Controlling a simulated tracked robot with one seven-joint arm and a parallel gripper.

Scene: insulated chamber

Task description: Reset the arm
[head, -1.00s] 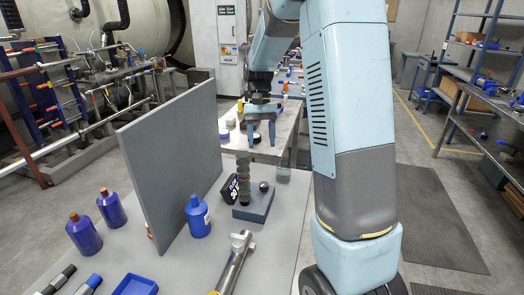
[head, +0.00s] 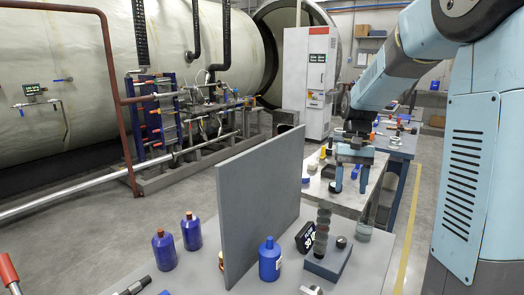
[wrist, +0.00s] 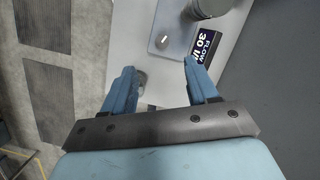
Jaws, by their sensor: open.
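My gripper (head: 352,180) hangs from my arm at the right in the head view, pointing down above the table, beyond the joystick-like device. Its two blue fingers are apart and nothing is between them. In the wrist view my gripper (wrist: 158,85) is open, with the grey tabletop below it. The grey device with a ribbed upright stick (head: 321,232) and a dark knob stands on the near table, close to my gripper in the picture. The base of that device (wrist: 172,40) shows ahead of the fingers in the wrist view.
A tall grey panel (head: 262,200) stands upright on the near table. Blue bottles (head: 269,260) stand on both sides of it. A black display box (head: 305,237) is beside the device. A large tank (head: 60,95) and pipework fill the left. Floor shows at right.

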